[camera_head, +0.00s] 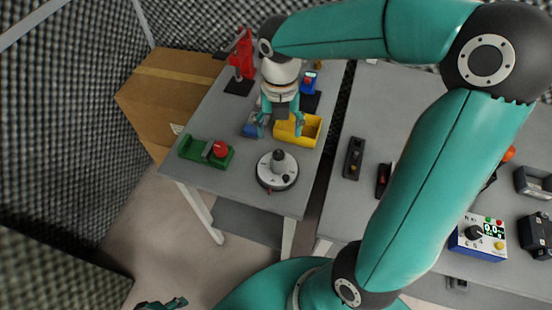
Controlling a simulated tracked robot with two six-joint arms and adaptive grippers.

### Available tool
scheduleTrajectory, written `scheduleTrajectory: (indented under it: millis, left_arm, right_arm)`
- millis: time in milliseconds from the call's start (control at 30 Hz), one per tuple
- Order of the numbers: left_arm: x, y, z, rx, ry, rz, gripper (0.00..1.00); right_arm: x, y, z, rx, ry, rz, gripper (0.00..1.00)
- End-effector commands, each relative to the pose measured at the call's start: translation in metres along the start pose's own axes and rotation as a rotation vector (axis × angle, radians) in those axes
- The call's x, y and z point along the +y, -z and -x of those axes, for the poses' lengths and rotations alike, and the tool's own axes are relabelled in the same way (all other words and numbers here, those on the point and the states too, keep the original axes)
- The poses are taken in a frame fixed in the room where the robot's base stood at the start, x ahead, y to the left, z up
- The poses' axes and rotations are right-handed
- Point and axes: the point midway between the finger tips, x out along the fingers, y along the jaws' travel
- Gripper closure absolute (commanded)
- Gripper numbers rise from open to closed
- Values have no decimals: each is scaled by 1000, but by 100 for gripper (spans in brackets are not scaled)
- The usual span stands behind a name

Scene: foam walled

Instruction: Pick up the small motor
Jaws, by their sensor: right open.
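My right gripper (280,129) is open and points down over the grey table (228,172), its fingers spread in front of the yellow bin (311,130). I see nothing held between the fingers. Part of my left gripper (164,303) shows at the bottom left edge. Its jaws cannot be made out.
The table also holds a green block with a red knob (207,152), a round white dial device (277,170), a red press (241,62) and a blue device (309,83). A cardboard box (165,92) stands left. A second table (345,203) with several instruments is right, across a narrow gap.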

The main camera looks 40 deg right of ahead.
Motion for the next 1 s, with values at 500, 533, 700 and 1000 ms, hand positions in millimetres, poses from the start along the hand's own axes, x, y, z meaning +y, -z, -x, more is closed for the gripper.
scheduleTrajectory:
  millis: [500,533,700,1000]
  left_arm:
    - [-1,0,-3,1,0,0,60]
    - [-1,0,-3,1,0,0,60]
    - [-1,0,-2,1,0,0,60]
    - [-1,0,-2,1,0,0,60]
  right_arm:
    - [-10,1,-93,3,2,-23,27]
    - [-10,1,-95,3,1,-23,27]
    - [-8,0,-104,4,1,-24,27]
    - [-5,-1,-144,5,1,-25,27]
